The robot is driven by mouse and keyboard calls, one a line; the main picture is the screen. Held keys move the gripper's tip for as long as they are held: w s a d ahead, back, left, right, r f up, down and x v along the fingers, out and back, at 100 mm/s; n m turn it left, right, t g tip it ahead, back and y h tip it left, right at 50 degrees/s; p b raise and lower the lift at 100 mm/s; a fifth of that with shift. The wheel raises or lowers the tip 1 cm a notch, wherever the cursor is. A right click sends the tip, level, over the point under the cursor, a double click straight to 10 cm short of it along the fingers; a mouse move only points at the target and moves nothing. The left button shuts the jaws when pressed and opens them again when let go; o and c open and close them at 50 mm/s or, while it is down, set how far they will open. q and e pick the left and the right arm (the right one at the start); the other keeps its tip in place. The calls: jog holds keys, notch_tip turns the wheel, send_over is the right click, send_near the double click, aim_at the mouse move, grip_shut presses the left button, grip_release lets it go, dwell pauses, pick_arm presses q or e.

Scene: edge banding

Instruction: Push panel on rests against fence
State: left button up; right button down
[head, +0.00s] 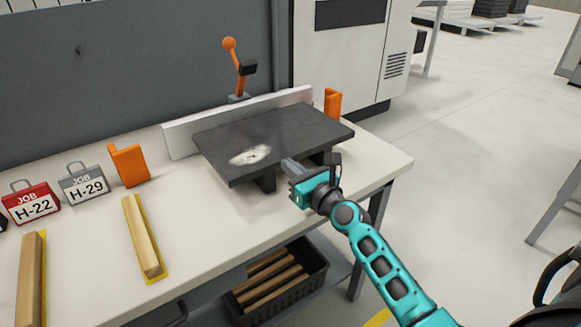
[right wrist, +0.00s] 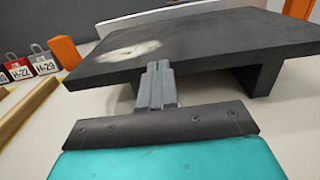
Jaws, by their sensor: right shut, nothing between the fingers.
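A dark grey panel (head: 285,135) with a pale worn patch lies raised on dark rests (head: 265,180) on the workbench. The light grey fence (head: 185,135) runs along its far side, and the panel's far edge lies close to it; I cannot tell whether they touch. My right gripper (head: 289,166) is shut and empty at the panel's near edge. In the right wrist view its closed fingers (right wrist: 157,85) point at the near edge of the panel (right wrist: 200,45), seemingly at or touching it. A rest (right wrist: 262,78) shows under the panel. My left gripper is not in view.
An orange lever clamp (head: 236,65) stands behind the fence. Orange blocks (head: 130,165) (head: 332,103) stand near the fence ends. A black crate (head: 280,285) sits below. The bench (head: 220,225) is bare in front.

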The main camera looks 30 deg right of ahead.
jog(key=shift+w, duration=0.3)
